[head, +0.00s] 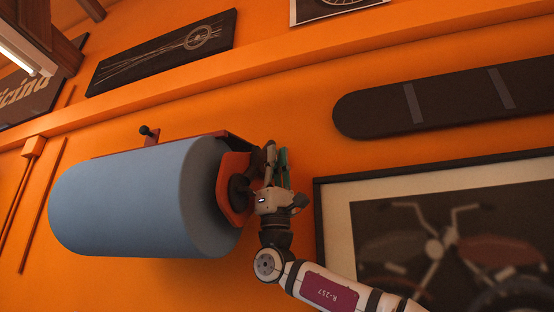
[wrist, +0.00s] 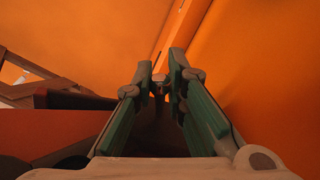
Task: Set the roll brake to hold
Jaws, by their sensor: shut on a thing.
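A large blue roll (head: 125,200) hangs sideways on a holder on the orange wall in the head view. A red end bracket (head: 236,190) with a dark hub stands at its right end. My gripper (head: 272,157) is beside that bracket, pointing up, its fingers close together. In the wrist view, my gripper (wrist: 162,80) has its green-padded fingers around a small dark part (wrist: 159,89), which looks like the roll brake's handle. The fingers hide most of it, and its setting cannot be read.
A black knob (head: 146,131) on a red upright stands above the roll. A framed motorcycle picture (head: 318,225) hangs right of my gripper, close to my arm. A dark rounded board (head: 450,100) is on the wall above it. An orange ledge (head: 270,75) runs above the roll.

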